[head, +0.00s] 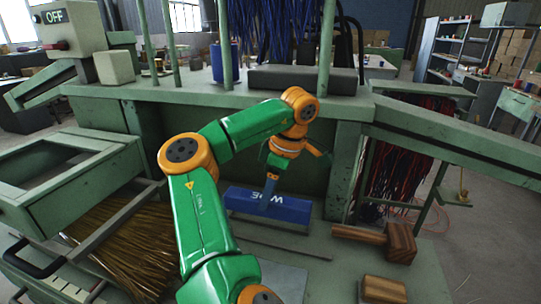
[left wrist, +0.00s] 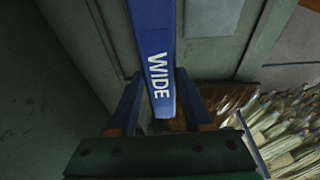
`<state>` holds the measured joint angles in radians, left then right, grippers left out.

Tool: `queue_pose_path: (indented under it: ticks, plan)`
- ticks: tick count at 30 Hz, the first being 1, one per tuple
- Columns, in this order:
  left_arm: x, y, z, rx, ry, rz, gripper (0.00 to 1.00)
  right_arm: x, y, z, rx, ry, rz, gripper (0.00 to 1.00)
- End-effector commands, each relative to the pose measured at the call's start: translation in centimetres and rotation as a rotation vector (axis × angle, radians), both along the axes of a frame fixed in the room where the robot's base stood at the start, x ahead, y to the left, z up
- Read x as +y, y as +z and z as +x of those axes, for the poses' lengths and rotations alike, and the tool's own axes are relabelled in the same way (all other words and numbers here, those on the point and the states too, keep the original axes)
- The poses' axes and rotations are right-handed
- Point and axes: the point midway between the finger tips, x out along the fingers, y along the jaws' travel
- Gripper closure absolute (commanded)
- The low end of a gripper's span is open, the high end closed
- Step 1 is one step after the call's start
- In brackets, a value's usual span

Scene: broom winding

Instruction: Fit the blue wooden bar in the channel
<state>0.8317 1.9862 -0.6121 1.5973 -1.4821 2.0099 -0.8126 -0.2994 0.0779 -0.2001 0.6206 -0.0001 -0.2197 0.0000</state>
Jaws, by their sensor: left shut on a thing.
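The blue wooden bar (head: 294,211), marked "WIDE", lies level and slightly slanted at the foot of the green machine's front. My left gripper (head: 270,192) comes down on its middle from above and is shut on it. In the left wrist view the bar (left wrist: 156,50) runs from the top edge down between the two fingers (left wrist: 163,103), its lettering facing the camera. I cannot tell whether the bar touches the surface under it. The channel cannot be made out for certain; a thin dark line (head: 285,243) runs along the bench in front of the bar. My right gripper is not in view.
A wooden mallet (head: 385,240) and a wooden block (head: 384,290) lie to the right on the green bench. A green-framed tray of straw bristles (head: 120,240) is at left. Green posts and a grey block (head: 300,79) stand on the ledge above.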

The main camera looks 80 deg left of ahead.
Motion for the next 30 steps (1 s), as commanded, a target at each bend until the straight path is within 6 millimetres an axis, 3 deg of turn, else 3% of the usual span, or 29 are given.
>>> queue_pose_path:
  ticks: [3, 6, 10, 14, 19, 27, 28, 30]
  plan:
    - [2.9, -1.1, 1.1, 0.002, 0.0, -0.007, 1.0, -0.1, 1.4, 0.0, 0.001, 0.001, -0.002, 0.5]
    - [4.7, -3.7, 1.6, 0.005, -0.002, -0.003, 1.0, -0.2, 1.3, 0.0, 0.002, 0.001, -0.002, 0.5]
    - [6.4, -5.8, 2.2, 0.002, -0.001, -0.003, 1.0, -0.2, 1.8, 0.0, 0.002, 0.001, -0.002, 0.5]
    - [7.4, -7.1, 2.5, 0.004, -0.002, -0.002, 1.0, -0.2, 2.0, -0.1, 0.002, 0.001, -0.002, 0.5]
    - [7.6, -10.2, 2.5, 0.005, -0.004, 0.002, 1.0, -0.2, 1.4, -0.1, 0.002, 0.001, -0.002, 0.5]
    - [7.5, -10.4, 2.5, 0.003, -0.003, 0.001, 1.0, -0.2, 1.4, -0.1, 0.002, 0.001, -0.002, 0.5]
    - [7.5, -10.4, 2.5, 0.003, -0.004, 0.001, 0.45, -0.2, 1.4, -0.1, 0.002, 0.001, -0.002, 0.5]
    - [7.5, -10.4, 2.5, 0.002, -0.004, 0.0, 0.26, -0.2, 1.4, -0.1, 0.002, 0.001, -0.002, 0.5]
